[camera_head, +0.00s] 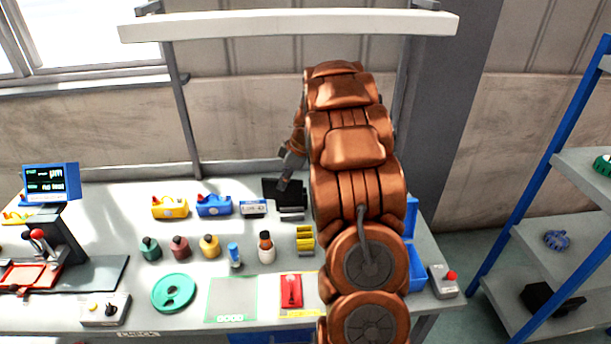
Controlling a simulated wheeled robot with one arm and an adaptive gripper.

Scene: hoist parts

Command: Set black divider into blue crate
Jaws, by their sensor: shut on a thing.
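The black divider (271,188) is a thin dark panel near the back of the workbench, in the middle of the picture. My gripper (284,184) is at the divider and shut on it; its fingers are small and dark here. Whether the divider touches the bench or hangs above it, I cannot tell. The blue crate (416,278) is on the right part of the bench, mostly hidden behind my brown arm. Only its right side shows, so its inside cannot be seen. The divider is left of the crate, apart from it.
Tape dispensers (214,206) and several bottles (266,248) stand left of the arm. A grey button box (443,281) stands right of the crate. A blue-framed shelf (541,196) is farther right.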

